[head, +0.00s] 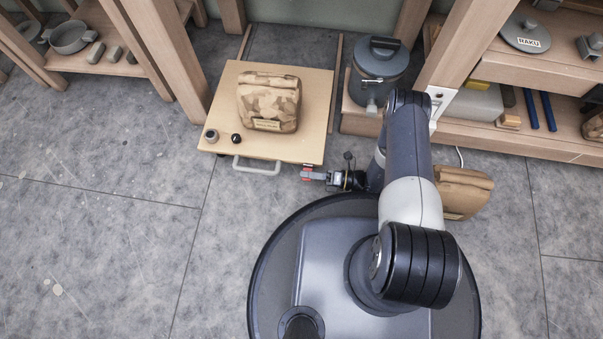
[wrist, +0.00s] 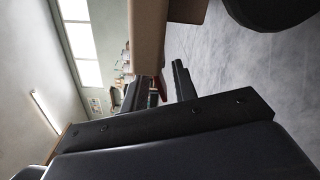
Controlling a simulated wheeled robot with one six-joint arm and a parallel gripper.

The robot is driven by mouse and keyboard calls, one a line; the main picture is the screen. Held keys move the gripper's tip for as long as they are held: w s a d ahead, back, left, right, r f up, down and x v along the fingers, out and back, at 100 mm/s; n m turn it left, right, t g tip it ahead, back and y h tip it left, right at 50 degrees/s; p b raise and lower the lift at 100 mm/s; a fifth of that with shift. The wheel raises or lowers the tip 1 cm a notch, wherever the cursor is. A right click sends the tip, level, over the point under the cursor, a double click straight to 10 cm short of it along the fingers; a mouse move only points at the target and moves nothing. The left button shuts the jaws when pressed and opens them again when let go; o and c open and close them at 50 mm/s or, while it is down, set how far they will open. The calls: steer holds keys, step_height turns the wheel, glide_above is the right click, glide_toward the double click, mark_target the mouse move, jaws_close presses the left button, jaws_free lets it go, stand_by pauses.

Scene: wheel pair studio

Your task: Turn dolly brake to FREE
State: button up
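The dolly (head: 315,115) is a flat wooden platform on the floor, with a light handle (head: 257,168) at its front edge. A small red part (head: 306,180), which looks like the brake lever, shows at its front right corner. My gripper (head: 312,175) is low at that corner, pointing left, and partly covers the red part. In the wrist view my two dark fingers (wrist: 160,92) stand apart, with the red part (wrist: 161,88) showing in the gap between them. I cannot tell whether they touch it. Any brake marking is not readable.
The floor at left is clear.

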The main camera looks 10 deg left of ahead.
steer(key=shift+a, duration=1.3)
steer(key=shift+c, duration=0.6)
jaws_close()
